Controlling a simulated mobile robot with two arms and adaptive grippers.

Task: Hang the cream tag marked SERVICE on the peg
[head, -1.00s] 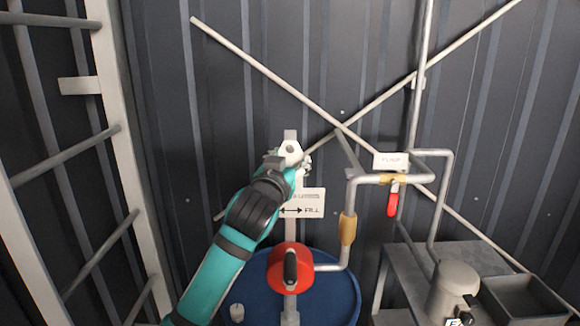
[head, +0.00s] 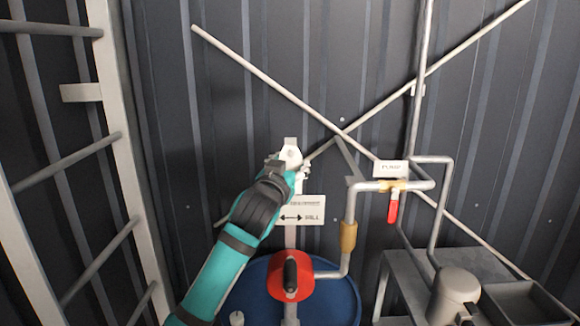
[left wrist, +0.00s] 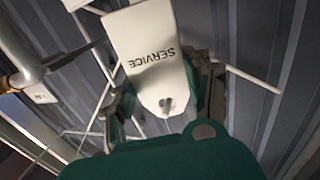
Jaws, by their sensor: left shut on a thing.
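The cream tag marked SERVICE (left wrist: 145,48) fills the upper middle of the left wrist view, its lettering upside down there. Its narrow end has a small hole and lies between the fingers of my left gripper (left wrist: 163,97), which is shut on it. In the head view my left gripper (head: 287,171) is at the upright post (head: 291,237) above the blue drum. A pale piece with a dark hole shows just above the gripper, near the post's top. I cannot tell the peg apart there, nor whether the tag touches it. My right gripper is not in view.
A FILL sign (head: 302,210) is on the post below the gripper. Pipes with a red-handled valve (head: 393,207) stand right, and a ladder (head: 128,150) left. Wall braces cross behind.

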